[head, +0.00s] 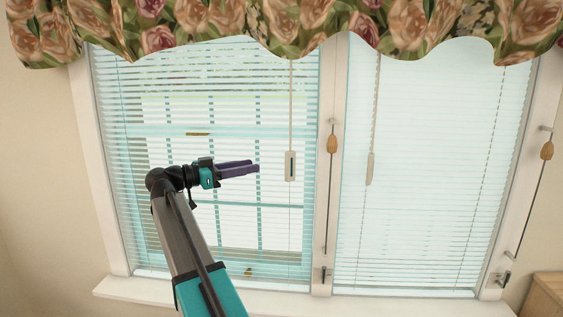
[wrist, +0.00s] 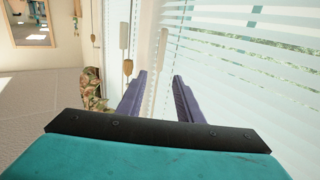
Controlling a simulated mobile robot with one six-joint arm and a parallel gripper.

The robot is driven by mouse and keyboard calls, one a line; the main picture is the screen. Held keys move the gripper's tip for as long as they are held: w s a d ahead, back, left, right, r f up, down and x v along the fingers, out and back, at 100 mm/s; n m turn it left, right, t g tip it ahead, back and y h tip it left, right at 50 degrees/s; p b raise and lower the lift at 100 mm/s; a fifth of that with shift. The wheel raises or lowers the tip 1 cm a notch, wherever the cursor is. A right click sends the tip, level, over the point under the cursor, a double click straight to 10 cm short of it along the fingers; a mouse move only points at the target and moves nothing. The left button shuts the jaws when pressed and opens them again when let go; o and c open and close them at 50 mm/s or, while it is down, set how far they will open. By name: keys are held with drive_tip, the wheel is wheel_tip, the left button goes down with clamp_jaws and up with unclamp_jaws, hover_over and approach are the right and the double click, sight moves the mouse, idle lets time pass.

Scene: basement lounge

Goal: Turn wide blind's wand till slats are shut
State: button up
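The wide blind (head: 150,240) covers the left window. Its slats stand open, with window bars and outdoor light showing between them. Its wand hangs on a thin rod and ends in a pale handle (head: 290,166); what looks like this handle (wrist: 160,48) shows beyond my fingertips in the wrist view. My gripper (head: 258,166) points right, in front of the blind and left of the handle, with a visible gap in the head view. In the wrist view, my gripper (wrist: 159,76) has its two purple fingers apart with nothing held between them.
The narrower right blind (head: 430,220) has its own wand handle (head: 370,168). Cords with wooden tassels hang at the middle post (head: 332,145) and right frame (head: 547,150). A floral valance (head: 290,22) hangs above. A sill (head: 130,289) runs below.

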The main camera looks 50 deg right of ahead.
sight(285, 160)
drive_tip(key=shift+r, duration=0.1)
idle(0.3)
drive_tip(key=p+x, duration=0.3)
drive_tip(key=x, duration=1)
drive_tip(key=shift+s+d, duration=0.1)
drive_tip(key=shift+d, duration=0.3)
clamp_jaws()
